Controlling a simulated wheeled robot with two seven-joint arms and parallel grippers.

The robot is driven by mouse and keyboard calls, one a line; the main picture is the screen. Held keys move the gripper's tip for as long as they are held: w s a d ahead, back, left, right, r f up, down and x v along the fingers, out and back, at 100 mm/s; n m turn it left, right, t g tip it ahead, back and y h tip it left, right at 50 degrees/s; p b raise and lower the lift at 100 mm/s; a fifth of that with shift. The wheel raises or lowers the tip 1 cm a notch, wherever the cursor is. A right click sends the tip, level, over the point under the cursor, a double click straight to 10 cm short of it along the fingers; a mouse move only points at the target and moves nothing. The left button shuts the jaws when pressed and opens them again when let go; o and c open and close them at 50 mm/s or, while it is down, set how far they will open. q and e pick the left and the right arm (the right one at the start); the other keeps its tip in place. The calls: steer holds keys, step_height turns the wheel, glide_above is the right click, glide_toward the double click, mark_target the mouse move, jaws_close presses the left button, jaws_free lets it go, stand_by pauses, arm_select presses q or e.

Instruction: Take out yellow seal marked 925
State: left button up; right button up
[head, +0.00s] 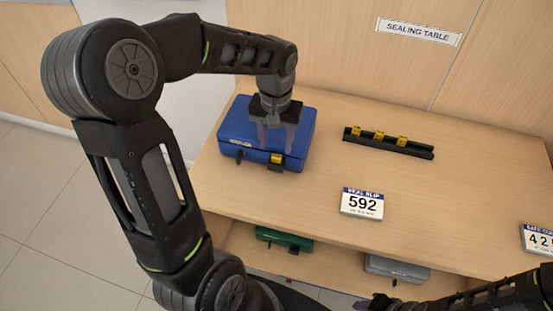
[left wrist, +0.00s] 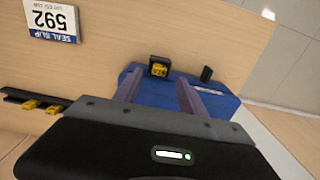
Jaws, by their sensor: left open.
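A yellow seal (head: 277,158) sits at the front latch of the blue case (head: 238,127); it also shows in the left wrist view (left wrist: 159,69). Several other yellow seals (head: 379,135) stand in a black rack (head: 415,151) to the right. Markings on all seals are too small to read. My left gripper (head: 276,143) is open and empty, pointing down over the blue case, its fingers just behind the latch seal. My right arm's end (head: 378,302) shows at the bottom right, its jaws unclear.
A slip reading 592 (head: 362,203) stands near the table's front edge; another card (head: 538,240) is at the right. A green box (head: 284,239) and a grey box (head: 397,269) lie on the shelf below.

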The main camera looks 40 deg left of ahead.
mark_target(276, 157)
arm_select(q)
step_height(276, 157, down, 5)
steer(key=shift+s+d+r+p, duration=0.1)
steer(key=shift+p, duration=0.3)
stand_by(0.4)
jaws_close()
stand_by(0.3)
